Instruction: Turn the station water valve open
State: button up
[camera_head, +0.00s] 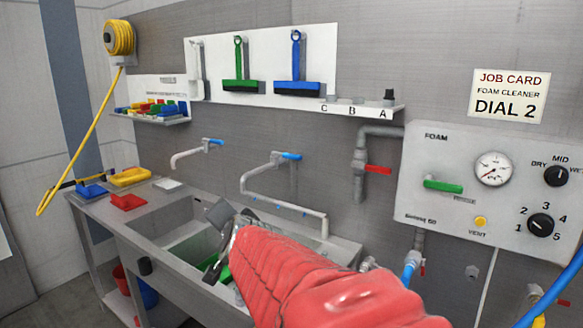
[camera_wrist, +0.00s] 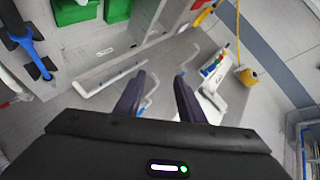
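In the head view a red lever (camera_head: 378,169) sits on a grey wall pipe (camera_head: 359,150), left of the foam panel. The lever points right, crosswise to the upright pipe. No label on it can be read, so I cannot tell for sure that it is the station water valve. My arm, in a red cover, reaches from the lower right over the sink. My gripper (camera_head: 222,240) is well left of and below the lever, touching no valve. In the wrist view its two dark fingers are apart with nothing between them, so my gripper (camera_wrist: 160,76) is open.
The foam panel (camera_head: 420,205) has a green handle (camera_head: 443,186), a gauge and dials. Two blue-handled taps (camera_head: 213,142) (camera_head: 290,156) stick out over the sink (camera_head: 160,225). A blue hose (camera_head: 556,289) crosses at lower right. A shelf (camera_head: 350,108) hangs above the pipe.

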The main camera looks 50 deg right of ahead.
jog(key=s+d+r+m+g+h, duration=0.1)
jog(key=s+d+m+h, duration=0.2)
jog(key=d, duration=0.6)
jog(key=s+d+r+m+g+h, duration=0.1)
jog(key=d+r+m+h, duration=0.1)
jog(key=d+m+h, duration=0.45)
jog(key=m+g+h, duration=0.2)
jog(key=m+g, duration=0.6)
jog(key=m, duration=0.1)
send_near(379, 171)
jog(key=a, duration=0.3)
jog(key=shift+s+f+n, duration=0.1)
jog(key=shift+s+n, duration=0.15)
jog(key=shift+w+d, duration=0.35)
jog(key=shift+d, duration=1.9)
jog(key=shift+w+d, duration=0.35)
jog(key=shift+d, duration=1.9)
jog(key=shift+w+d, duration=0.4)
jog(key=shift+d, duration=1.85)
jog(key=shift+f, duration=0.1)
grip_shut()
